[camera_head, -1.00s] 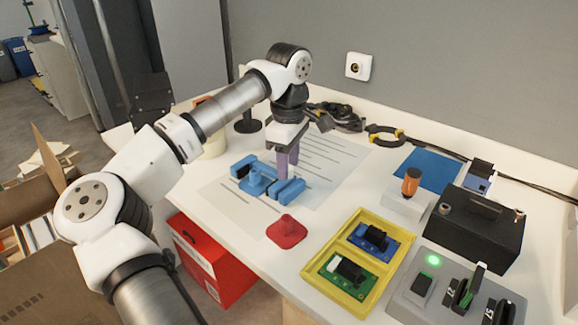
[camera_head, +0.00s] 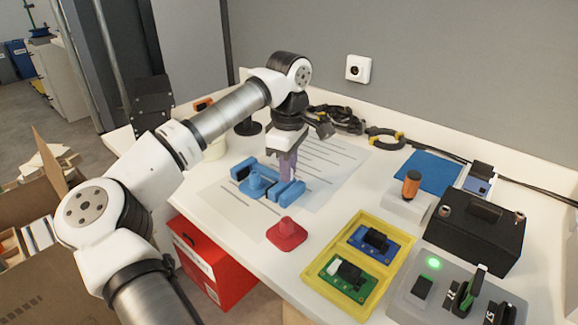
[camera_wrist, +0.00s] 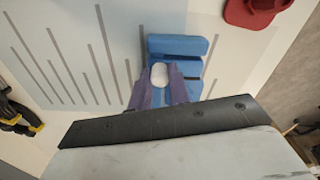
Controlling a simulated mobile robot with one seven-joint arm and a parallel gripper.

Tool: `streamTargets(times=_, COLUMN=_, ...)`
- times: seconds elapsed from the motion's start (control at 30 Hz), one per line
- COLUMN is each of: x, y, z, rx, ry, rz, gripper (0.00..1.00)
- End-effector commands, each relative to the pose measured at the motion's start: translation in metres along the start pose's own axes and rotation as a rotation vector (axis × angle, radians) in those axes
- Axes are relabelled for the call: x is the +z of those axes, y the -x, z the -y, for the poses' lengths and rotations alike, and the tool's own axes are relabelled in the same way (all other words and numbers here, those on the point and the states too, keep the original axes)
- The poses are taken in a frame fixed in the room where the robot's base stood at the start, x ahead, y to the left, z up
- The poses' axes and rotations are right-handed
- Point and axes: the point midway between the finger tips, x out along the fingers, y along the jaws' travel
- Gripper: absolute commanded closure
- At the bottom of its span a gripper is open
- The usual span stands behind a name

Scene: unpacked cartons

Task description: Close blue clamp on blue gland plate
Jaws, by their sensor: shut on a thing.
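Blue parts lie on the printed sheet at the middle of the table: a blocky blue piece (camera_head: 243,168) with a dark slot, a blue cone-shaped knob (camera_head: 256,184), and blue bars (camera_head: 288,190) to its right. In the wrist view a blue bar (camera_wrist: 178,45) lies just beyond my fingers. My gripper (camera_head: 284,178) points down at the far side of the blue bars. Its purple fingers (camera_wrist: 163,88) are shut on a blue clamp part, whose pale rounded top (camera_wrist: 159,75) shows between them. The fingers hide much of the clamp and plate, and I cannot tell whether the clamp is closed.
A red cone-shaped piece (camera_head: 287,234) lies in front of the blue parts. A yellow tray (camera_head: 318,268) with circuit boards stands to the right. A grey unit with a green light (camera_head: 432,263) and a black box (camera_head: 480,232) are farther right. Cables and pliers lie along the wall.

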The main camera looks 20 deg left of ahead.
Motion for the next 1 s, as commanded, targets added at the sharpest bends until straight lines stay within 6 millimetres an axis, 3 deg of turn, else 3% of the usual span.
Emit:
streamTargets(times=0.2, x=-0.02, y=0.003, z=-0.005, rx=-0.003, ry=0.002, rz=0.004, gripper=1.0)
streamTargets(times=0.43, x=-0.02, y=0.0, z=-0.006, rx=-0.002, ry=-0.001, rz=0.003, gripper=1.0)
streamTargets(times=0.47, x=-0.02, y=0.0, z=-0.006, rx=-0.002, ry=-0.001, rz=0.003, gripper=0.79)
streamTargets(times=0.6, x=-0.02, y=0.0, z=-0.006, rx=-0.002, ry=-0.001, rz=0.003, gripper=0.61)
streamTargets(times=1.0, x=-0.02, y=0.009, z=-0.006, rx=0.0, ry=-0.001, rz=0.001, gripper=0.59)
